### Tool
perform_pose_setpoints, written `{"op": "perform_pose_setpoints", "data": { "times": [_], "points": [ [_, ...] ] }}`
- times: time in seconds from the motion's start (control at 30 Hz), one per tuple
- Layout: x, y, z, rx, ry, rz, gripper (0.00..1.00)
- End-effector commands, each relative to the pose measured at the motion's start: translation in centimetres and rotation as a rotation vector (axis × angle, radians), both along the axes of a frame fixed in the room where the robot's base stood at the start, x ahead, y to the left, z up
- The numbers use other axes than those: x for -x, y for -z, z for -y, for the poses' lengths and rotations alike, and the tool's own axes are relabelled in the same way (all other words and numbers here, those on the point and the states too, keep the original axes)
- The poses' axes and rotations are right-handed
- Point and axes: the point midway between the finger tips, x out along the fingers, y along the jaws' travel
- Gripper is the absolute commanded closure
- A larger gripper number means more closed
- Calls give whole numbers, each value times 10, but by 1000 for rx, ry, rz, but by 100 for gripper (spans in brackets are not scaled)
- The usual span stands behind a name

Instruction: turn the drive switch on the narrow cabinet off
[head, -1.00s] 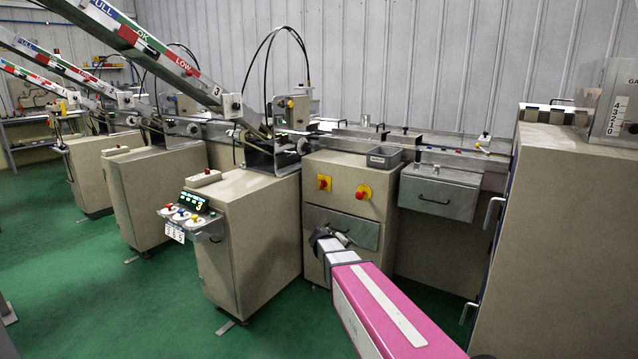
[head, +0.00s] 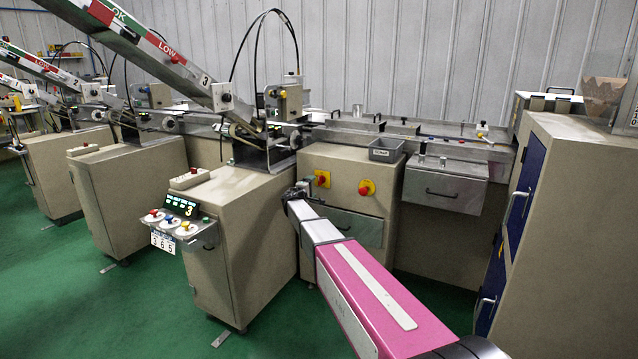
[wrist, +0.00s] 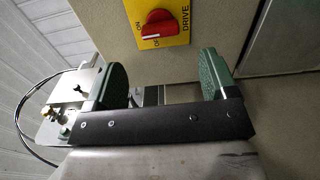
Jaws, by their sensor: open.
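The drive switch is a red knob on a yellow plate marked DRIVE (wrist: 160,22), at the top of the wrist view. In the head view it appears to be the left (head: 322,179) of two red-and-yellow switches on the beige cabinet front (head: 345,160). My gripper (wrist: 162,75) is open and empty, its two green-padded fingers apart. The switch lies beyond the fingertips, not between them. In the head view my gripper (head: 300,188) is small and partly hidden by my arm, just left of the left switch.
The other switch (head: 366,187) sits to the right, above a drawer (head: 350,225). A control panel with coloured knobs (head: 178,220) juts from the cabinet at left. A tall cabinet (head: 570,230) stands at right. Green floor is open at lower left.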

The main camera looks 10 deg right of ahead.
Motion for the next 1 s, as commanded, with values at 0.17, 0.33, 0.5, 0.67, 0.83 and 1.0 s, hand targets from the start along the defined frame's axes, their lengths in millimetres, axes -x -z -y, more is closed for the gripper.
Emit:
{"op": "perform_pose_setpoints", "data": {
  "times": [0.17,0.33,0.5,0.67,0.83,1.0],
  "points": [
    [-30,0,19,0,1,0,21],
    [-52,0,36,0,2,0,21],
    [-63,0,45,0,0,0,21],
    [-64,0,47,0,0,0,21],
    [-64,0,46,0,0,0,38],
    [-64,0,46,-1,1,-1,71]
  ]
}}
